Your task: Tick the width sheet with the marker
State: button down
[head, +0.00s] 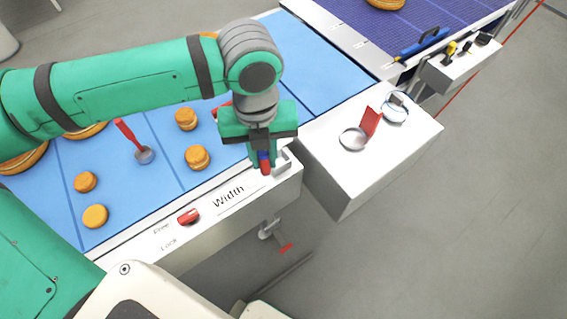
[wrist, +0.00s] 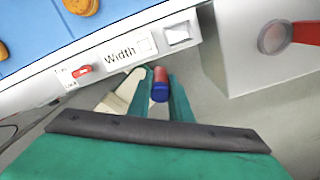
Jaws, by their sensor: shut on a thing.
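The width sheet (head: 240,190) is a white strip on the front rail of the blue belt, with the printed word "Width". My gripper (head: 262,160) is shut on the marker (head: 265,167), which is red and blue, above the rail to the right of the word. In the wrist view the marker (wrist: 160,86) sits between the fingers, below and right of the sheet in the picture. I cannot tell whether its tip touches anything.
A small open tray (head: 284,165) sits on the rail's right end. A red Free/Lock lever (head: 188,216) is left of the sheet. A white box (head: 340,177) with round discs and a red flap stands right. Orange rounds and a red-handled tool (head: 143,155) lie on the belt.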

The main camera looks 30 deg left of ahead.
jog(key=shift+a+f+m, duration=0.55)
jog(key=shift+a+f, duration=0.3)
jog(key=shift+f, duration=0.65)
jog(key=shift+a+f+m, duration=0.6)
jog(key=shift+a+f, duration=0.3)
jog(key=shift+f, duration=0.55)
jog(key=shift+a+f+m, duration=0.55)
jog(key=shift+a+f, duration=0.3)
jog(key=shift+f, duration=0.65)
jog(key=shift+f, duration=0.5)
notch_tip(320, 180, up, 7)
jog(key=shift+s, duration=0.1)
